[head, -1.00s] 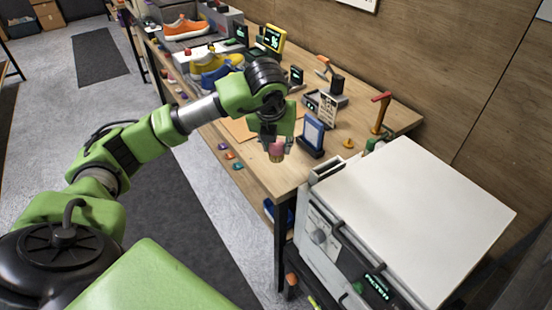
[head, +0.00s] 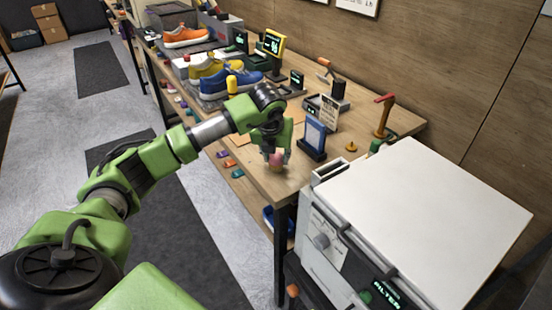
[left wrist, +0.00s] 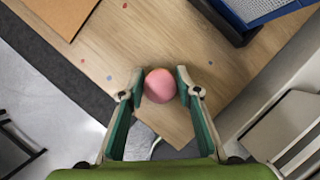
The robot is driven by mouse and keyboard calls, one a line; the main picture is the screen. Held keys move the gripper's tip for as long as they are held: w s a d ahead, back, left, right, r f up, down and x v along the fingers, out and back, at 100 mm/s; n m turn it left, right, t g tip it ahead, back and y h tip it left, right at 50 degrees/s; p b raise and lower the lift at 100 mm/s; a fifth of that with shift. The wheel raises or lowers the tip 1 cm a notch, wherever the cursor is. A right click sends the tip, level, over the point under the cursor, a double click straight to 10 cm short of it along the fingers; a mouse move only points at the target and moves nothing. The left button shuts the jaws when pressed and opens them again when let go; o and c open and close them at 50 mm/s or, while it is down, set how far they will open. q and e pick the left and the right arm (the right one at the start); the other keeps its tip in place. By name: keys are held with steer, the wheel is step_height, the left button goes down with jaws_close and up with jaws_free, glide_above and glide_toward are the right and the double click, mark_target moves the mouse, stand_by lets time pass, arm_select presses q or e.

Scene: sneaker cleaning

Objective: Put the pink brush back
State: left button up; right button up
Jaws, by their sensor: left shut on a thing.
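The pink brush shows its rounded pink top (head: 276,159) in the head view, low over the near end of the wooden workbench (head: 300,178). My left gripper (head: 277,156) points down and is shut on the brush. In the left wrist view the round pink top (left wrist: 160,86) sits between the two fingertips. The lower part of the brush is mostly hidden, and I cannot tell whether it touches the bench. My right gripper is not in view.
A blue-faced stand (head: 313,138) is close to the right of the brush. A white-topped machine (head: 425,215) stands beyond the bench's near end. Sneakers, including an orange one (head: 185,37), stand farther back. Small coloured pieces line the left edge.

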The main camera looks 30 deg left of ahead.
arm_select(q)
steer(key=o, duration=1)
steer(key=shift+c, duration=0.2)
steer(key=shift+r, duration=0.1)
steer(key=b+v, duration=0.1)
steer(key=v, duration=1.1)
